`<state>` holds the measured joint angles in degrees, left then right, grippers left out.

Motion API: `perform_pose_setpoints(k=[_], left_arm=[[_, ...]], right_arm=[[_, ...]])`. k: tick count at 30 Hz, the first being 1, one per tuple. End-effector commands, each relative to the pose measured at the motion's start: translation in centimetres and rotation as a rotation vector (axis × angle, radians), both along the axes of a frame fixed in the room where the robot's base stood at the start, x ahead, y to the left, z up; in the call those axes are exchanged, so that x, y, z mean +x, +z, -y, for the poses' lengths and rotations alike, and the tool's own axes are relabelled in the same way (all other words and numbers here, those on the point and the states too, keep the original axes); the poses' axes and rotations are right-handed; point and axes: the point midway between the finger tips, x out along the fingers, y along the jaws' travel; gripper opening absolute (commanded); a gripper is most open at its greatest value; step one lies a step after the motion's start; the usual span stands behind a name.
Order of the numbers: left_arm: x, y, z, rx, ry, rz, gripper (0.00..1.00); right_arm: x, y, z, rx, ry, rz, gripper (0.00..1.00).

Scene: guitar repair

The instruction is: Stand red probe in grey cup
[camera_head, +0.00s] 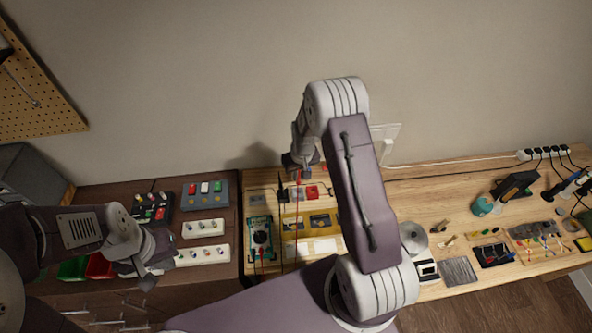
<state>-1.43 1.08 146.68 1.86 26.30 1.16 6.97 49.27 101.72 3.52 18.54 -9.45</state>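My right gripper (299,168) is over the back of the light wooden board. A thin red piece, which looks like the red probe (298,178), is at its fingertips, with a thin red lead running down from it. The fingers are small and partly dark, but they appear closed on it. A small grey shape, perhaps the grey cup (283,194), is just below; I cannot make out its opening. The multimeter (261,236) with a green case lies front left of it. My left gripper (148,280) hangs over the dark bench; its finger gap is unclear.
A red block (312,191) and yellow boxes (320,221) sit close by. Trays of knobs and switches (205,194) lie on the dark bench at left. Tools and small parts (535,240) fill the right bench. My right forearm hides the middle.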

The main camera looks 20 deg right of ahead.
Motion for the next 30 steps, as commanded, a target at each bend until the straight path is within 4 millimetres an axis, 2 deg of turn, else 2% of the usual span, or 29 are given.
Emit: perform_pose_setpoints(k=[14, 30], left_arm=[[0.0, -3.1, 0.0, 0.000, 0.000, 0.000, 0.00], [0.0, -3.0, 0.0, 0.000, 0.000, 0.000, 0.00]], right_arm=[[0.0, -3.9, 0.0, 0.000, 0.000, 0.000, 0.00], [-0.1, -3.9, 0.0, 0.000, 0.000, -0.001, 0.00]])
